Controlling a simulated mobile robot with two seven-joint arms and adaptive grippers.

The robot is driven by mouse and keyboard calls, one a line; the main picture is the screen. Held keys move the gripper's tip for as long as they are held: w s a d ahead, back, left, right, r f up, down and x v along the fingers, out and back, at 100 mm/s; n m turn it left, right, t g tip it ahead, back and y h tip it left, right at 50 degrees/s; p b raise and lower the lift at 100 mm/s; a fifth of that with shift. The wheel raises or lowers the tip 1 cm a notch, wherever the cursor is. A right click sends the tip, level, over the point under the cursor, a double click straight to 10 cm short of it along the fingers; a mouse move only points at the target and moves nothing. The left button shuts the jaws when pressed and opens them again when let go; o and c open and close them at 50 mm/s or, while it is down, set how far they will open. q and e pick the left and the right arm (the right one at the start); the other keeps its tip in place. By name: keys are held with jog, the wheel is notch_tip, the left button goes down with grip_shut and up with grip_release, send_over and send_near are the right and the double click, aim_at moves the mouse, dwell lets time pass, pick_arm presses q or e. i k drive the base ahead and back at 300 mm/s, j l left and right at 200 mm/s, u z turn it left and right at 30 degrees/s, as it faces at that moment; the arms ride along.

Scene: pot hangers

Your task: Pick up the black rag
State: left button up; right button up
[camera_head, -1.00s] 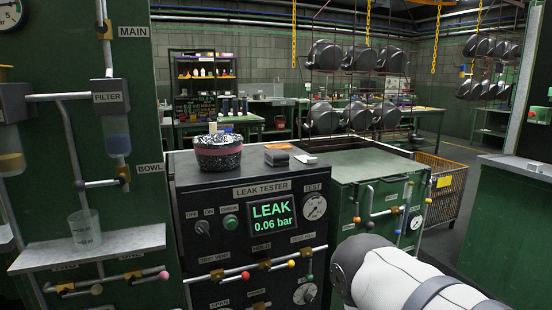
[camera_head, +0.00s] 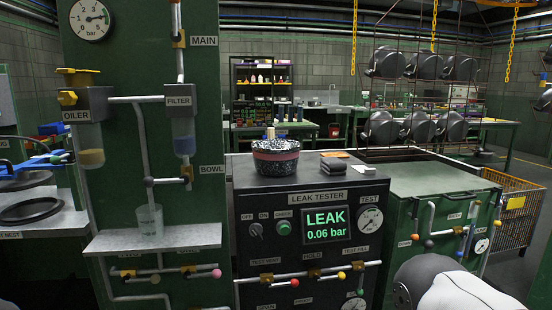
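A small dark folded cloth, which looks like the black rag (camera_head: 333,165), lies flat on top of the leak tester (camera_head: 256,193), right of the speckled pot. My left gripper is not in view.
A speckled black pot with a pink band (camera_head: 275,159) stands left of the rag. A small white piece (camera_head: 363,169) lies to its right. Dark pots (camera_head: 424,66) hang on a rack behind. A green cabinet (camera_head: 430,180) adjoins the tester.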

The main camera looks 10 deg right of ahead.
aim_at(333, 167)
jog(key=l+u, duration=0.3)
jog(key=l, duration=0.4)
jog(key=l+u, duration=0.35)
jog(key=l, duration=0.35)
jog(key=k+l+u, duration=0.15)
jog(key=l+u, duration=0.15)
jog(key=l, duration=0.35)
